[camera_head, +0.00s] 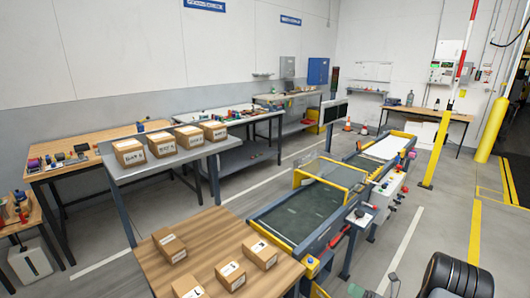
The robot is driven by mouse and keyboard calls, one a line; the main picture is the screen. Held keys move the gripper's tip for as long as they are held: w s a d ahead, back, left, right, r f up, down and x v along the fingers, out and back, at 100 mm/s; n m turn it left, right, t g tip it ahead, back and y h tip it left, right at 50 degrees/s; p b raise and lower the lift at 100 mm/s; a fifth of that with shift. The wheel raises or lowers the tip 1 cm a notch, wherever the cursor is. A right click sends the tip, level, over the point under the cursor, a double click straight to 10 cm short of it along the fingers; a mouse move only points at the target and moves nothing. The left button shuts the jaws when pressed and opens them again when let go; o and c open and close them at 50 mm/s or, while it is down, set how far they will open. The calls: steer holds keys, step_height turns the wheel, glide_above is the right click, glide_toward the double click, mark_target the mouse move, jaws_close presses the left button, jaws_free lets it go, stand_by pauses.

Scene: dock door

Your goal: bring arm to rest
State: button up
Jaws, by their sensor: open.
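My gripper and its fingertips do not show in the head view. A large dark rounded shape at the bottom right corner is cut off by the frame edge, and I cannot tell whether it is part of my arm. No object is seen held.
A wooden table (215,235) with several cartons stands in front. A conveyor (290,215) with a yellow arch (328,172) runs beside it. A grey bench (125,178) bears more cartons. A yellow bollard (491,130) stands at right. Floor between conveyor and bollard is mostly clear.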

steer(key=s+a+r+n+g+h, duration=0.1)
steer(key=s+a+n+g, duration=0.4)
steer(key=n, duration=0.4)
steer(key=s+a+r+n+g+h, duration=0.1)
steer(key=s+a+r+n+g, duration=0.15)
steer(key=s+n+g, duration=0.55)
steer(key=s+a+r+n+t+h+b, duration=0.1)
steer(key=s+a+r+n+t+h, duration=0.1)
steer(key=r+n+h, duration=0.3)
steer(key=s+a+r+n+t+h, duration=0.2)
steer(key=s+a+r+n+h, duration=0.2)
steer(key=r+n, duration=0.8)
steer(key=n+h, duration=0.1)
steer(key=n, duration=0.2)
steer(key=shift+s+a+r+t+h+b, duration=0.2)
steer(key=shift+s+a+t+h+b, duration=0.1)
steer(key=shift+t+h+b, duration=0.1)
